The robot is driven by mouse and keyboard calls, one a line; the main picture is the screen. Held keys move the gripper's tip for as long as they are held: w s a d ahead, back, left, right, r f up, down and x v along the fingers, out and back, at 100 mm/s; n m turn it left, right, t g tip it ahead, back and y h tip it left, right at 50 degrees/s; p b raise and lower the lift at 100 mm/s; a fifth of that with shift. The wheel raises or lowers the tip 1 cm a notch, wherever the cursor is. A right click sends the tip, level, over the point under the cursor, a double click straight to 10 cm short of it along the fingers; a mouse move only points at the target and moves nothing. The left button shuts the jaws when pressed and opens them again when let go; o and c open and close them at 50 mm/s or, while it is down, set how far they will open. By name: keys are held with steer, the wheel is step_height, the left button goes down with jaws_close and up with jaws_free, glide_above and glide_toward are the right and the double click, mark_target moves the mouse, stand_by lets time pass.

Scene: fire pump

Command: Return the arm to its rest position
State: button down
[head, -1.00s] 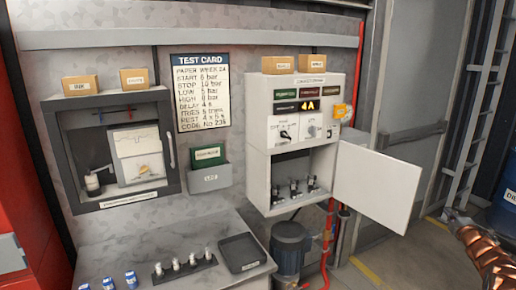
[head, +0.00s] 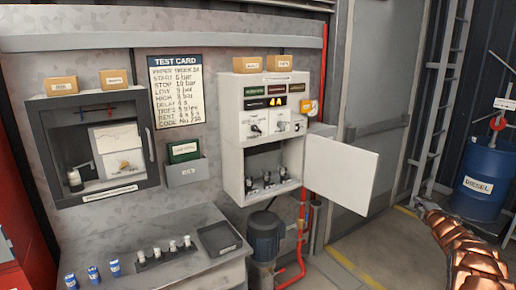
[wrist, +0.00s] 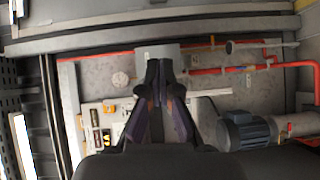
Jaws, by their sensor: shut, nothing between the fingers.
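My arm shows at the lower right of the head view as a copper-coloured, ribbed link. Its dark end, my gripper (head: 428,208), is at the right of the open white cabinet door, well apart from it. In the wrist view my gripper (wrist: 165,75) points away from the camera, with its dark fingers together and nothing between them. The control cabinet (head: 262,130) stands on the wall with its lower door (head: 342,174) swung open to the right.
A blue diesel drum (head: 482,178) stands at the far right beside a ladder (head: 437,100). A grey pump motor (head: 265,235) and red pipes (head: 300,240) are below the cabinet. A bench (head: 150,215) holds a tray (head: 219,238) and small parts. Floor before the grey door is clear.

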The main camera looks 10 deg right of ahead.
steer(key=a+r+m+g+h, duration=0.2)
steer(key=a+r+m+g, duration=0.45)
steer(key=a+r, duration=0.35)
steer(key=s+a+m+g, duration=0.2)
steer(key=s+a, duration=0.3)
steer(key=a, duration=0.4)
steer(key=s+a+m+g, duration=0.1)
steer(key=s+a+m, duration=0.3)
steer(key=a, duration=0.5)
steer(key=s+a+f+g+y, duration=0.2)
steer(key=s+a+g, duration=0.1)
steer(key=s+a, duration=0.9)
steer(key=s+a+f+g+y, duration=0.2)
steer(key=s+a+y, duration=0.1)
steer(key=s+a, duration=0.9)
steer(key=s+a+f+m+g+y, duration=0.1)
steer(key=s+a+f+g+y, duration=0.1)
steer(key=s+a, duration=1)
steer(key=s+g+y, duration=0.1)
steer(key=s, duration=0.4)
steer(key=shift+s+a+g, duration=0.35)
steer(key=shift+d, duration=0.15)
